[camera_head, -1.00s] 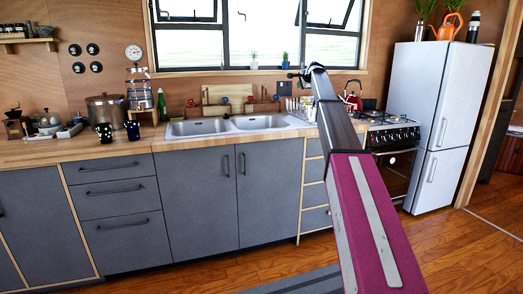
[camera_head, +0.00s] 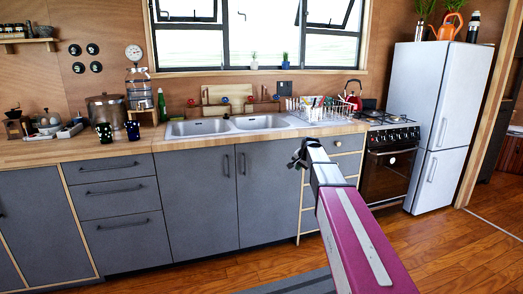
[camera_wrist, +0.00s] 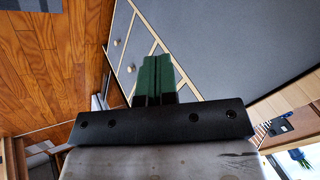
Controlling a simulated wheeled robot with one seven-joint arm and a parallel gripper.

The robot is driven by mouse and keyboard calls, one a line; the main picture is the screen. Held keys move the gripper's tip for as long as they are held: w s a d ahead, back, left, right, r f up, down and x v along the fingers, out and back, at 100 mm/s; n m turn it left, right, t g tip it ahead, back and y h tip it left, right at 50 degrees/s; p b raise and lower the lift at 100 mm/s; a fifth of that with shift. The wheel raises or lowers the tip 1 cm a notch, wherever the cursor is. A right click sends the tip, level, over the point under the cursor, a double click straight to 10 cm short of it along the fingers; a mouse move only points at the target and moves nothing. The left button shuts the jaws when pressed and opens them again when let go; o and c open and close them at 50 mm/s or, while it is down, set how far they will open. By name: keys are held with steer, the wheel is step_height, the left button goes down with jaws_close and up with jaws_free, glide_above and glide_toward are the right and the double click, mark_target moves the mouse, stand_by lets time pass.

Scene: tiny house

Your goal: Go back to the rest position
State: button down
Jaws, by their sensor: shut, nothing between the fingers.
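My gripper (camera_head: 296,160) is at the end of my arm, in front of the grey cabinets below the counter. In the wrist view my gripper's green fingers (camera_wrist: 157,75) are together with nothing between them. They point toward the grey cabinet front (camera_wrist: 230,40). In the head view the fingertips are small and dark, just left of the drawer column.
A stove (camera_head: 390,160) and white fridge (camera_head: 440,120) stand to the right. Wooden floor (camera_head: 470,250) is clear at the right front.

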steer(key=s+f+n+g, duration=0.2)
steer(key=s+f, duration=0.5)
steer(key=s, duration=0.6)
steer(key=s+f+n+g+h, duration=0.1)
steer(key=s+f+n+g, duration=0.1)
steer(key=s+f, duration=0.5)
steer(key=s+f+n+g+h, duration=0.1)
steer(key=s+f, duration=0.6)
steer(key=s, duration=1.2)
steer(key=shift+s+n+g, duration=0.25)
steer(key=shift+n+g, duration=0.25)
steer(key=shift+n, duration=0.7)
steer(key=shift+a, duration=0.15)
